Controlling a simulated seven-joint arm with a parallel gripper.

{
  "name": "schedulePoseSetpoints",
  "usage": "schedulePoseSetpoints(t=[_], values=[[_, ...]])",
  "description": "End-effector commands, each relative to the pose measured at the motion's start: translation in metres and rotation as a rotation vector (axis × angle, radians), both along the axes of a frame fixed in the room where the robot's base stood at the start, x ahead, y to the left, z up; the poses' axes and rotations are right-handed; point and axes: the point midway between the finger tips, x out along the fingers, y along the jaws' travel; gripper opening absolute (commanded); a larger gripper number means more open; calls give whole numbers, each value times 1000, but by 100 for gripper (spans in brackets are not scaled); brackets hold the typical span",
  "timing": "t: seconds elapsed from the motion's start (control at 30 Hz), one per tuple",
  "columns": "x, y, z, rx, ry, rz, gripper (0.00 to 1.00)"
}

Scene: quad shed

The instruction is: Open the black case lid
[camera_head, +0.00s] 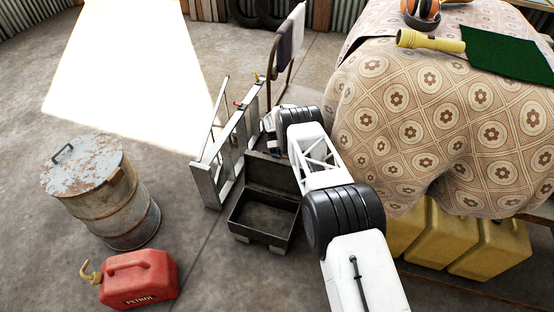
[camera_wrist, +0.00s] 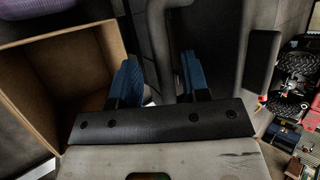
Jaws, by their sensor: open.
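In the head view the end of my arm is beyond the lid, near the metal frame, and the fingers cannot be made out there. I cannot identify the case in the wrist view.
A metal stepladder (camera_head: 226,150) stands close left of the case. A rusty drum (camera_head: 110,205) and a red petrol can (camera_head: 138,278) are further left. A cloth-covered table (camera_head: 410,120) with yellow containers (camera_head: 490,250) below is right. A cardboard box (camera_wrist: 65,70) is left in the wrist view.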

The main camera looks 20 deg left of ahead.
Motion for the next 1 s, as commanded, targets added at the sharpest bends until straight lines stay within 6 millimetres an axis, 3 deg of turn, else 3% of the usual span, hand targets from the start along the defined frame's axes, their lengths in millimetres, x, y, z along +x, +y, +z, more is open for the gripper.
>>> schedulePoseSetpoints(t=[0.7,1.0], values=[[42,26,47,0,-1,0,42],[48,30,54,1,-1,0,42]])
